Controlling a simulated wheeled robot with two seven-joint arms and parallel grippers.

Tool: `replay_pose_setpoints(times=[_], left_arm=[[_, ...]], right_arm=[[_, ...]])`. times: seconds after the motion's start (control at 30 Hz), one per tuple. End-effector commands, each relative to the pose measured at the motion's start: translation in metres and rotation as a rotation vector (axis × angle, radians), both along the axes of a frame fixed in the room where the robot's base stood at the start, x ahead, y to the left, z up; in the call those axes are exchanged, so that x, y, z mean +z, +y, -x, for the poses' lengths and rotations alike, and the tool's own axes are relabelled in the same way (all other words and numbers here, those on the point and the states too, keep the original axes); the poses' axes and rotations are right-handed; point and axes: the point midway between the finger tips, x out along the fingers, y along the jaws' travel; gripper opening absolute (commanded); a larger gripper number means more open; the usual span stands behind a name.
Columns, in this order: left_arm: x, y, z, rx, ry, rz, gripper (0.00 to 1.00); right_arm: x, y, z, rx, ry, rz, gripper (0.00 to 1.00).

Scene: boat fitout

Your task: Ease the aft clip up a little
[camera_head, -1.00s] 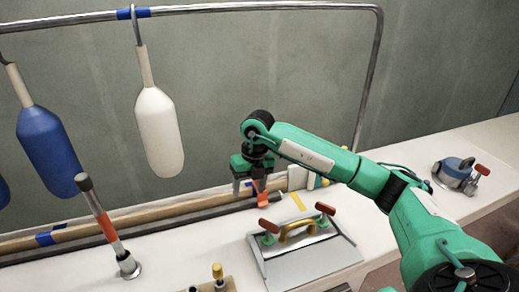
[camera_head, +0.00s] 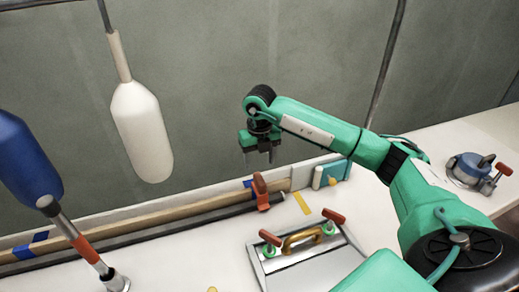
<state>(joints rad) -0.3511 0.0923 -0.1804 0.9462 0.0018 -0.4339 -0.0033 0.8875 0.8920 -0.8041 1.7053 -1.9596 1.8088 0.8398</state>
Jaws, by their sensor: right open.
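An orange-red clip (camera_head: 261,192) stands upright on the dark rod and wooden pole along the bench; I take it for the aft clip. My right gripper (camera_head: 260,163) points down above the clip, its fingers apart and empty, with a small gap between the fingertips and the clip's top. My left gripper does not show in the head view.
A grey hatch panel (camera_head: 288,272) with a brass handle and red-topped latches lies in front of the clip. White (camera_head: 142,135) and blue (camera_head: 25,155) fenders hang at left. An orange-banded post (camera_head: 85,248) stands front left. A blue fitting (camera_head: 468,168) sits far right.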

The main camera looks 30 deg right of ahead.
Motion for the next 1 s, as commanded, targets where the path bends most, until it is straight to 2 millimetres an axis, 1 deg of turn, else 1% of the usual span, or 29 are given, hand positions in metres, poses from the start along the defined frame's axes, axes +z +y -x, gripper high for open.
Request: replay_pose_setpoints(times=[0.03, 0.3, 0.4, 0.5, 0.6, 0.7, 0.97, 1.0], left_arm=[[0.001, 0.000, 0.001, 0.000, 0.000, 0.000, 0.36], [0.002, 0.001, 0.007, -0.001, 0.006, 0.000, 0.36], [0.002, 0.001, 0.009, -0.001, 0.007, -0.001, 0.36], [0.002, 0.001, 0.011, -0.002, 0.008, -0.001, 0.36], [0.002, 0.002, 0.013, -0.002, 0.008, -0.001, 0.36], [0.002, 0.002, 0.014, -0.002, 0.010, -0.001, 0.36], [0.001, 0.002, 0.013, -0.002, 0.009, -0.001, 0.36], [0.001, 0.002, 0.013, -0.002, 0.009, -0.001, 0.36]], right_arm=[[-0.011, 0.000, 0.001, -0.001, 0.006, 0.000, 0.60], [-0.064, 0.000, 0.001, -0.001, 0.004, -0.001, 0.60], [-0.081, 0.000, 0.001, -0.001, 0.004, -0.001, 0.60], [-0.093, 0.000, 0.000, -0.001, 0.003, 0.000, 0.60], [-0.102, 0.000, 0.000, -0.001, 0.002, 0.000, 0.60], [-0.107, 0.000, 0.000, 0.000, 0.001, 0.000, 0.60], [-0.108, 0.000, 0.000, 0.000, 0.000, 0.000, 0.60], [-0.108, 0.000, 0.000, 0.000, 0.000, 0.000, 0.58]])
